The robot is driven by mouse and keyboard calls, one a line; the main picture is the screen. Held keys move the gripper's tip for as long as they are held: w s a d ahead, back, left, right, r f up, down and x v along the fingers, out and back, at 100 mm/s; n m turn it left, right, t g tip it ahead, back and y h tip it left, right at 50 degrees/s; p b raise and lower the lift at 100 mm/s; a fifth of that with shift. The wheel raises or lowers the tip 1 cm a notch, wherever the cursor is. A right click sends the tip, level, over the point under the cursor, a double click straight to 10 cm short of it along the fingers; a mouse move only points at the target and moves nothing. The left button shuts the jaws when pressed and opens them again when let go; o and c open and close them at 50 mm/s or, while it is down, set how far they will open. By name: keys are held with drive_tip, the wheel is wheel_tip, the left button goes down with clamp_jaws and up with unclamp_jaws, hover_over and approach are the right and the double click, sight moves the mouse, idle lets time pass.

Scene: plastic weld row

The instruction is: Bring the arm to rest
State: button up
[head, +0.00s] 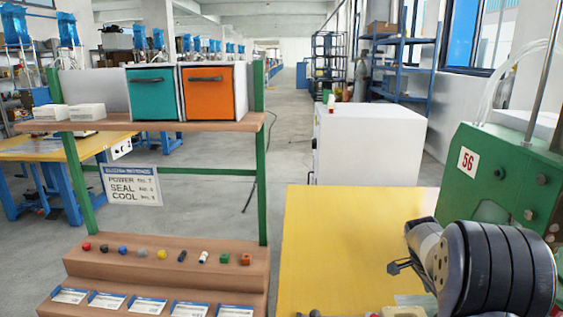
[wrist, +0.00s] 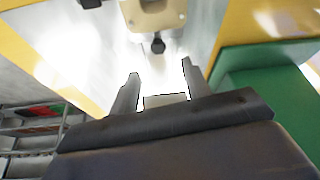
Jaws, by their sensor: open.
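My gripper (head: 397,267) shows at the right of the head view, small and dark, over the yellow table top (head: 333,238). My grey and black arm is bent close in front of the camera and covers part of the table's right side. In the wrist view the two grey fingers of my gripper (wrist: 160,71) stand apart with nothing held between them. Beyond them is a beige part with a dark knob (wrist: 158,45) on a bright, washed-out surface.
A green machine (head: 512,185) marked 56 stands right beside my arm. A white cabinet (head: 368,150) is behind the table. At left, a shelf (head: 190,126) carries a teal box (head: 153,92) and an orange box (head: 209,93). Several small parts lie on a brown step below.

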drive_tip(key=x, duration=0.8)
drive_tip(key=shift+s+d+f, duration=0.1)
drive_tip(key=shift+s, duration=0.05)
drive_tip(key=shift+f+n+b, duration=0.1)
drive_tip(key=shift+n+b, duration=0.25)
drive_tip(key=shift+n, duration=0.15)
drive_tip(key=shift+s+n+t, duration=0.1)
drive_tip(key=shift+n+t, duration=0.2)
drive_tip(key=shift+t, duration=0.1)
drive_tip(key=n+t, duration=0.1)
drive_tip(key=n, duration=0.2)
drive_tip(key=shift+s+n+y+b, duration=0.1)
drive_tip(key=shift+n+y+b, duration=0.2)
drive_tip(key=shift+y, duration=0.1)
drive_tip(key=shift+d+r+n+t+y+p, duration=0.1)
drive_tip(key=shift+n+t+y+p, duration=0.1)
drive_tip(key=shift+n, duration=0.45)
drive_tip(key=shift+r+n+t+y+p, duration=0.15)
drive_tip(key=shift+n+t+y, duration=0.05)
drive_tip(key=shift+n, duration=0.75)
drive_tip(key=shift+s+f, duration=0.15)
